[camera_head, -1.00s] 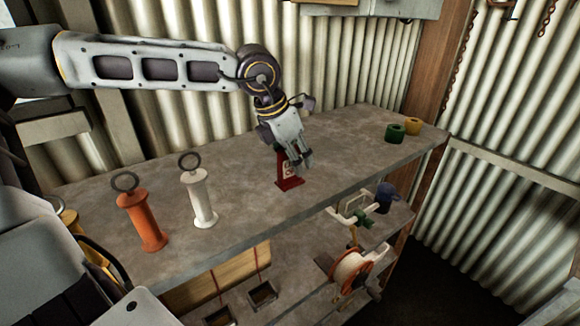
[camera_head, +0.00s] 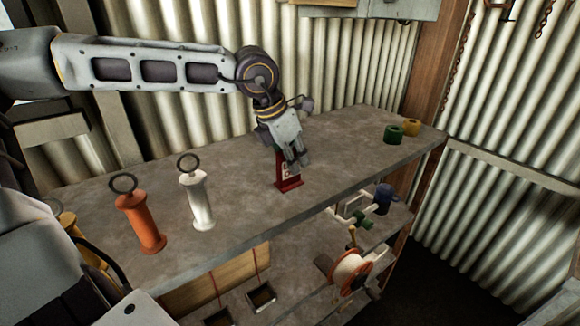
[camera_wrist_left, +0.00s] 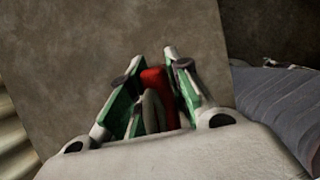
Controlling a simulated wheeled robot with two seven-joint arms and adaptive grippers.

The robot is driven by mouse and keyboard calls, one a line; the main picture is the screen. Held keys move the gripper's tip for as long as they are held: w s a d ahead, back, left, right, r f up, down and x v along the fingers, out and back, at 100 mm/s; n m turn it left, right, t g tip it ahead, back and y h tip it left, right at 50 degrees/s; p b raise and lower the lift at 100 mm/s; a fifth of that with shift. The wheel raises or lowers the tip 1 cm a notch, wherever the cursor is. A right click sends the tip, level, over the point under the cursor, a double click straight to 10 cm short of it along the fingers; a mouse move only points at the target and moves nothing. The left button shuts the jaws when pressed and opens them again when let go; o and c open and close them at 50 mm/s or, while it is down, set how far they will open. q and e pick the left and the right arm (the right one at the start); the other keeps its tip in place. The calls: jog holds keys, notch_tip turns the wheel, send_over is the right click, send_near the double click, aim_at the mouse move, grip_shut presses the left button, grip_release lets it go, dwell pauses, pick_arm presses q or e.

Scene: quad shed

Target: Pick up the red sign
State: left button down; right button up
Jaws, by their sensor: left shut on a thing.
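The red sign (camera_head: 289,184) stands on the grey shelf top near its front edge, a small red piece with a pale marking and a red foot. My left gripper (camera_head: 294,160) reaches down to it from behind and above and is shut on its upper part. In the left wrist view, the red sign (camera_wrist_left: 155,84) shows between the green-lined fingers (camera_wrist_left: 152,88). The fingers hide part of the sign. In the head view its foot appears to be at the shelf surface; I cannot tell if it touches. My right gripper is not in view.
On the shelf top (camera_head: 240,165), an orange handled cylinder (camera_head: 142,222) and a white one (camera_head: 197,202) stand to the left. A green roll (camera_head: 393,134) and a yellow roll (camera_head: 411,127) sit at the far right. A cable reel (camera_head: 351,272) is on the lower shelf.

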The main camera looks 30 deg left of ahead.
pick_arm(q)
jog(key=shift+r, duration=0.15)
notch_tip(320, 180, up, 8)
jog(key=shift+f+b, duration=0.1)
jog(key=shift+b, duration=0.5)
jog(key=shift+r, duration=0.95)
dwell(0.6)
jog(key=shift+d, duration=0.1)
